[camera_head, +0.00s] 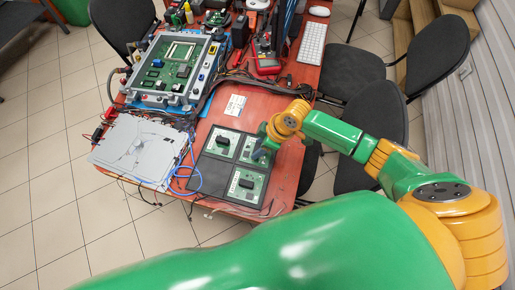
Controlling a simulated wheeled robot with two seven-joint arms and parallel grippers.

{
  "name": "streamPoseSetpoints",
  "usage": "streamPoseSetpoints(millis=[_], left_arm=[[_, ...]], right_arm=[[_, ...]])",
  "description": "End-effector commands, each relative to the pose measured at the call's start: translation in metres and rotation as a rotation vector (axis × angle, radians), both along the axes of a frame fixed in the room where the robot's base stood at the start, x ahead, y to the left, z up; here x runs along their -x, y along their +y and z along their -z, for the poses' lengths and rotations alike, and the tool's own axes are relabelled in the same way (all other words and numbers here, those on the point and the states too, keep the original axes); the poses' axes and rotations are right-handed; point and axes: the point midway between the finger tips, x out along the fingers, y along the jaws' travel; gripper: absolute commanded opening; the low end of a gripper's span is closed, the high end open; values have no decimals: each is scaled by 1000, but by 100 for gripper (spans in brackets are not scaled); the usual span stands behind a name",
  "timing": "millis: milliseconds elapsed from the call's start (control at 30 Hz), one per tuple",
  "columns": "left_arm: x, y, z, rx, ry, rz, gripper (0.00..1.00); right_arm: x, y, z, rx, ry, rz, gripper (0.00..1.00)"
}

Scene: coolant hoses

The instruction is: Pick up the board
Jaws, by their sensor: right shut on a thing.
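Green circuit boards lie on a black tray (194,176) near the front of the red table. One board (222,143) is at the tray's upper left, with a black chip on it. Another board (245,186) is at the lower right. A third board (247,150) is at the upper right, partly hidden by my right gripper. My right gripper (258,154) is at the right edge of that third board, shut on it; the fingertips are small and hard to make out. My left gripper is not in view.
A grey open case with a large green board (188,60) stands at the back left. A grey flat panel (137,143) with blue cables lies at the left front. A red meter (267,66) and white keyboard (312,43) are further back. Black chairs (352,75) stand right of the table (275,98).

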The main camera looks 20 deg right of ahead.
Motion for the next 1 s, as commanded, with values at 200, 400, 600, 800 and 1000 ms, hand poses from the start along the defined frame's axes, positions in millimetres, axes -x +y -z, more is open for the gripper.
streamPoseSetpoints(millis=[200,400,600,800,1000], left_arm=[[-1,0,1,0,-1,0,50],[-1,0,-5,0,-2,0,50],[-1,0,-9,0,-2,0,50],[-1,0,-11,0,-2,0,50],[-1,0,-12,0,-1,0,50]], right_arm=[[-1,0,-8,0,-2,-1,0],[14,7,-52,0,-3,-6,0],[60,32,-99,-2,-1,-8,0],[106,56,-122,-4,-2,-4,0],[123,64,-130,0,0,1,0]])
